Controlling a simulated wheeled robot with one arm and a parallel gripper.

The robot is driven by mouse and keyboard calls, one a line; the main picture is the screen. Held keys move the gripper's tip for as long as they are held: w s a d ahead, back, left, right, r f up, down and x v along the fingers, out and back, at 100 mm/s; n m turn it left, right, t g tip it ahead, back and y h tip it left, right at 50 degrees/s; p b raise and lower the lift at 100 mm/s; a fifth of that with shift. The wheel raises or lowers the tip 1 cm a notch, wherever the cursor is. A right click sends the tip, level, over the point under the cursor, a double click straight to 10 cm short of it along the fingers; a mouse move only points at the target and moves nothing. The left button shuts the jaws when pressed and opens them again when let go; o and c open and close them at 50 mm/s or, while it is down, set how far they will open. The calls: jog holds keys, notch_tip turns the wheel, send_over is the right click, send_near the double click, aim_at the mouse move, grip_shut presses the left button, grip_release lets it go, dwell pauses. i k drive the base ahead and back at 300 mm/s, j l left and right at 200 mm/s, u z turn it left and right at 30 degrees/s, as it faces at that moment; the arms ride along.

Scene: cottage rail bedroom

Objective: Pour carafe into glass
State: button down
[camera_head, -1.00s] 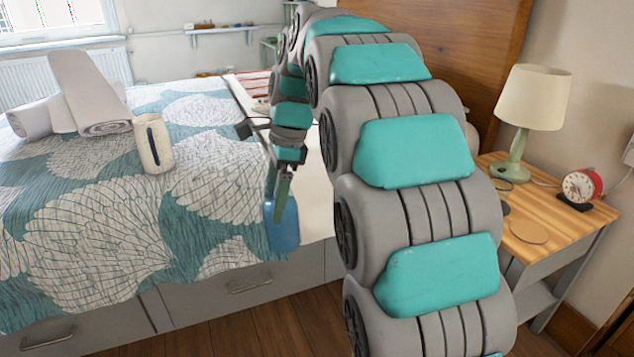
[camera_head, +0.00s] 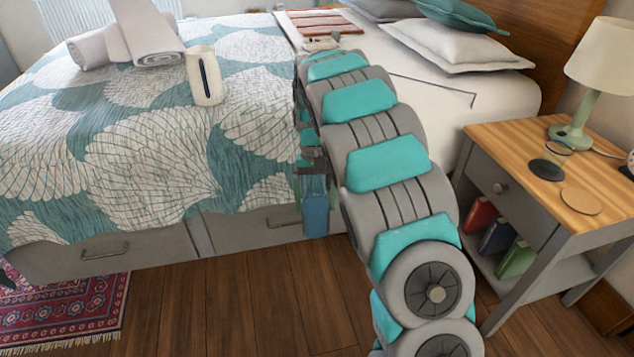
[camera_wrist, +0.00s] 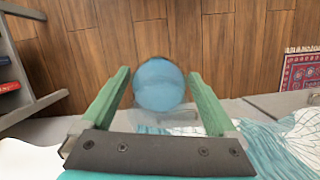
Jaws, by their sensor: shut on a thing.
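The carafe (camera_head: 316,212), with translucent blue showing in its lower part, hangs roughly upright from my gripper (camera_head: 313,162) beside the bed's near side. My arm covers part of the gripper in the head view. In the wrist view the carafe (camera_wrist: 158,84) shows as a blue disc between the two green fingers of my gripper (camera_wrist: 160,88), with wooden floor beyond it. A faint, clear glass-like shape (camera_head: 557,149) seems to stand on the nightstand (camera_head: 500,140) behind the dark coaster; its outline is hard to make out.
The nightstand also carries a dark coaster (camera_head: 547,170), a wooden coaster (camera_head: 581,201) and a lamp (camera_head: 598,70). Books stand on its lower shelf. The wooden floor (camera_head: 240,300) in front is mostly clear.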

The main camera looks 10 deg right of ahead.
aim_at(557, 151)
jog(key=k, duration=0.55)
jog(key=k+z, duration=0.25)
jog(key=k+l+z, duration=0.25)
jog(key=k, duration=0.2)
jog(key=z, duration=1.35)
jog(key=j+z, duration=0.3)
jog(key=j, duration=0.15)
jog(key=j+z, duration=0.3)
jog(key=j, duration=1.05)
jog(key=i+j, duration=0.15)
jog(key=j, duration=0.7)
